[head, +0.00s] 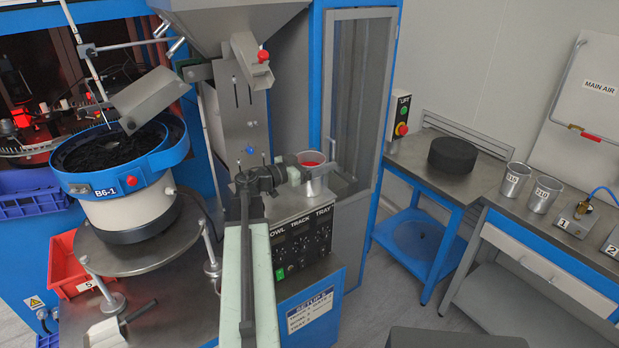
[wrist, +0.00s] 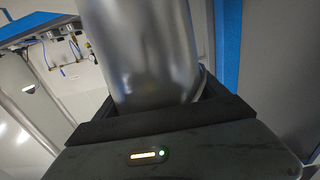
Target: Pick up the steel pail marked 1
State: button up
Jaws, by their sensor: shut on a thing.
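A steel pail (head: 318,186) with red contents is at my gripper (head: 296,174), over the control box in the head view. In the wrist view, a plain steel cylinder wall, the pail (wrist: 150,60), stands between the dark jaws of my gripper (wrist: 160,112), which are shut on it. No number shows on the side of the pail that I see. I cannot tell whether its base touches the top of the box.
The control box (head: 303,243) with knobs stands under the pail. A bowl feeder (head: 125,200) is at left. A blue-framed cabinet (head: 352,100) is behind. Two other pails (head: 515,182) stand on the right bench, beside a plate marked 1 (head: 572,222).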

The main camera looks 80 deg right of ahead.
notch_tip(320, 180, up, 10)
jog(key=p, duration=1)
jog(key=shift+r, duration=0.15)
